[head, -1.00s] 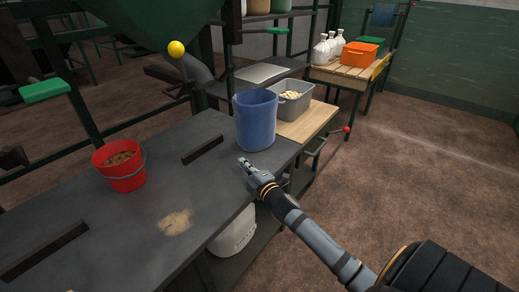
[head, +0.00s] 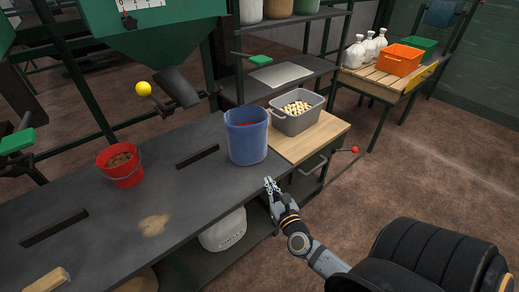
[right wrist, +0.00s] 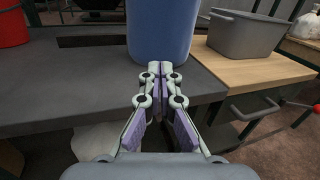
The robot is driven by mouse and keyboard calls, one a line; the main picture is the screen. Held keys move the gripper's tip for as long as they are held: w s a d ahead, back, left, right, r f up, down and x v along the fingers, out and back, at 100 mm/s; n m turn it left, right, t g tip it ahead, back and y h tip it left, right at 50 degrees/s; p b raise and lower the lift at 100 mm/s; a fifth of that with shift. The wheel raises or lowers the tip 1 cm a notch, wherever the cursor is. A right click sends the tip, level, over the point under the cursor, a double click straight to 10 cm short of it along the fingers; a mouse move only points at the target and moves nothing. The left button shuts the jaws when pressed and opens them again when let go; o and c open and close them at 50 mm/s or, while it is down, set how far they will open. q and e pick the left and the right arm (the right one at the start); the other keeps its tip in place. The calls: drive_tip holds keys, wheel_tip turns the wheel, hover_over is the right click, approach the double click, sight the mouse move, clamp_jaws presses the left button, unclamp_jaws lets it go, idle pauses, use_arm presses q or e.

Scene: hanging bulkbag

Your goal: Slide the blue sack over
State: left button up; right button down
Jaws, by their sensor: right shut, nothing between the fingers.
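The blue sack (head: 246,142) looks like an open-topped, upright blue container with something red inside. It stands on the dark bench (head: 100,232) near its right end, beside the wooden board. My right gripper (head: 268,181) is shut and empty at the bench's front edge, just in front and to the right of the blue sack. In the right wrist view the closed fingertips (right wrist: 161,66) point at the lower part of the sack (right wrist: 161,28). I cannot tell whether they touch it. My left gripper is not in view.
A red bucket (head: 122,168) with brown contents stands left on the bench. Dark bars (head: 197,157) lie on the bench top. A grey bin (head: 296,118) sits on the wooden board (head: 325,135) right of the sack.

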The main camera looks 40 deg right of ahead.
approach(253, 152)
drive_tip(key=shift+m, duration=0.4)
drive_tip(key=x, duration=0.5)
drive_tip(key=shift+w, duration=0.35)
drive_tip(key=shift+w+d, duration=0.15)
drive_tip(key=shift+w, duration=0.45)
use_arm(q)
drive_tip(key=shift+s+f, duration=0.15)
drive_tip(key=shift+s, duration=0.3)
